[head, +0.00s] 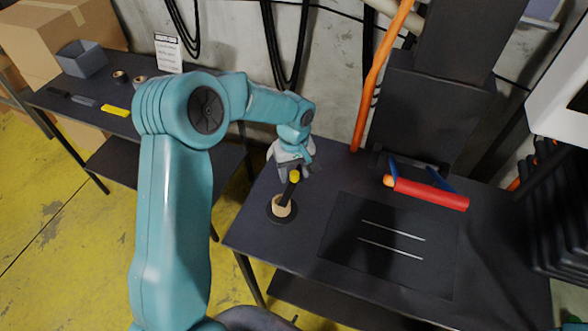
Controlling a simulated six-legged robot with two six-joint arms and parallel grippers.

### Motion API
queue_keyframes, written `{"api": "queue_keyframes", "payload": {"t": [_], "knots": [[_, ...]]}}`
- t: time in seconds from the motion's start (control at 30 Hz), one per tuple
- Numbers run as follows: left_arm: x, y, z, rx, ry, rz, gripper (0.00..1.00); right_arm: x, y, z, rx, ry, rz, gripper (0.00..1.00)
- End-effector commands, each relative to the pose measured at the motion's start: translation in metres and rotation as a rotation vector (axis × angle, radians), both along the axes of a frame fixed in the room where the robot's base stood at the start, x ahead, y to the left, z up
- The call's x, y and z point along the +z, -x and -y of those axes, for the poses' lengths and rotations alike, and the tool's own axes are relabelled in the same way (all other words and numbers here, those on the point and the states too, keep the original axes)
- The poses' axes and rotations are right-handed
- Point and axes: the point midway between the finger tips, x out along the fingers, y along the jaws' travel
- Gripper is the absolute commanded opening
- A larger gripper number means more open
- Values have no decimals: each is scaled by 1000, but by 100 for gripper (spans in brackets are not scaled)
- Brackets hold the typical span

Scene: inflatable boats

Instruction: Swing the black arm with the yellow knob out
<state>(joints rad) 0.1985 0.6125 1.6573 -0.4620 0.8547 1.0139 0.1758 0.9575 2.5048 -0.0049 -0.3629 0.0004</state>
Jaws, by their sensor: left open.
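The black arm (289,189) rises at a tilt from a tan round base (281,207) on a dark disc, near the left end of the dark table. Its yellow knob (295,176) is at the upper end. My left gripper (294,170) is open, right at the knob and reaching in from behind it. The fingers partly overlap the knob's surroundings, and I cannot tell whether they touch it. My right gripper is out of view.
A dark mat with two pale lines (390,240) lies on the table (300,260). A red cylinder with an orange end (430,194) lies on blue supports behind it. An orange hose (376,80) hangs at the back. Another table (60,105) stands left, holding a grey bin (82,59).

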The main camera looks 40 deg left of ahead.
Motion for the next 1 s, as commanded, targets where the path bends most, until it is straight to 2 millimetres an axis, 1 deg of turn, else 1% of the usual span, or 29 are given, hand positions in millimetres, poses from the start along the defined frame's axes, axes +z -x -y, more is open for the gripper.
{"api": "queue_keyframes", "payload": {"t": [0.1, 0.17, 0.2, 0.27, 0.47, 0.63, 0.77, 1.0], "knots": [[0, 0, 0, 0, 0, 0, 52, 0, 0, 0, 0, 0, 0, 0], [0, 0, 0, 0, 0, 0, 33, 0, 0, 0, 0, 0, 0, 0], [0, 0, 0, 0, 0, 0, 20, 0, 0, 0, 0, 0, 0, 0], [0, 0, 0, 0, 0, 0, 0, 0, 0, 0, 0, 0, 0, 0], [0, 0, 0, 3, 0, 0, 0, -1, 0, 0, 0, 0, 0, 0], [-1, -1, 1, 34, -1, 1, 0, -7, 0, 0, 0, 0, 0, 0], [-3, -2, 4, 93, 0, 3, 0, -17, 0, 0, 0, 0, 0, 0], [-4, -6, 12, 282, 0, 5, 0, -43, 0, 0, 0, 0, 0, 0]]}}
